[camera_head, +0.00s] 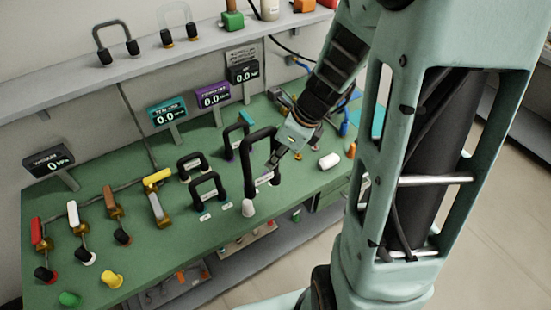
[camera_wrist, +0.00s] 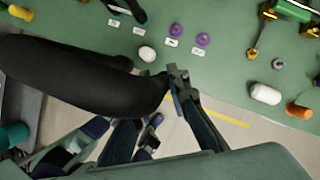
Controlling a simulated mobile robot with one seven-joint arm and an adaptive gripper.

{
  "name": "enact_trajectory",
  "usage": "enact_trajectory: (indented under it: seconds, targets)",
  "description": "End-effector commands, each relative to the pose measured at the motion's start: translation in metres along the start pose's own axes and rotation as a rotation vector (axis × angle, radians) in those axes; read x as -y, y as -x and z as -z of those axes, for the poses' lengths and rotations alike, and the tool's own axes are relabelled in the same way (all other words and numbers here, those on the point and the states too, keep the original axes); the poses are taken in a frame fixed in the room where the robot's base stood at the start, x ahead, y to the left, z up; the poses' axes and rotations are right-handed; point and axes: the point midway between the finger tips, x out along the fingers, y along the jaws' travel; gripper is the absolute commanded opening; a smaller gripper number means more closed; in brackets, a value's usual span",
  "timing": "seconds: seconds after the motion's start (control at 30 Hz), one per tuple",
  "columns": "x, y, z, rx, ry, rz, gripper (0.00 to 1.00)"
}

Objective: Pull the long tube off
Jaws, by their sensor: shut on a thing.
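The long tube (camera_head: 249,160) is a tall black inverted U over the green bench in the head view. My gripper (camera_head: 277,155) is shut on its right side. In the wrist view the tube (camera_wrist: 80,75) is large and close, running from the left edge to my fingers (camera_wrist: 172,86). Two purple fittings (camera_wrist: 175,30) with white labels show bare on the bench there. The tube looks raised clear of the bench, but its lower ends are partly hidden, so I cannot be sure.
Shorter black tubes (camera_head: 205,187) stand left of the long tube. A white knob (camera_head: 248,208) is below its left leg. Coloured valve handles (camera_head: 157,180) and display panels (camera_head: 213,95) stand further left and behind.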

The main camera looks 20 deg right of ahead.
Motion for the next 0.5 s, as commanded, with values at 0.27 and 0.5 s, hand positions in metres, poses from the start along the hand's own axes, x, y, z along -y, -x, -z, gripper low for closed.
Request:
enact_trajectory:
  seconds: [0.27,0.5]
  targets:
    - [0.001,0.014,-0.006,0.001,0.001,0.002,0.00]
    - [0.001,0.024,-0.010,0.001,0.000,0.002,0.00]
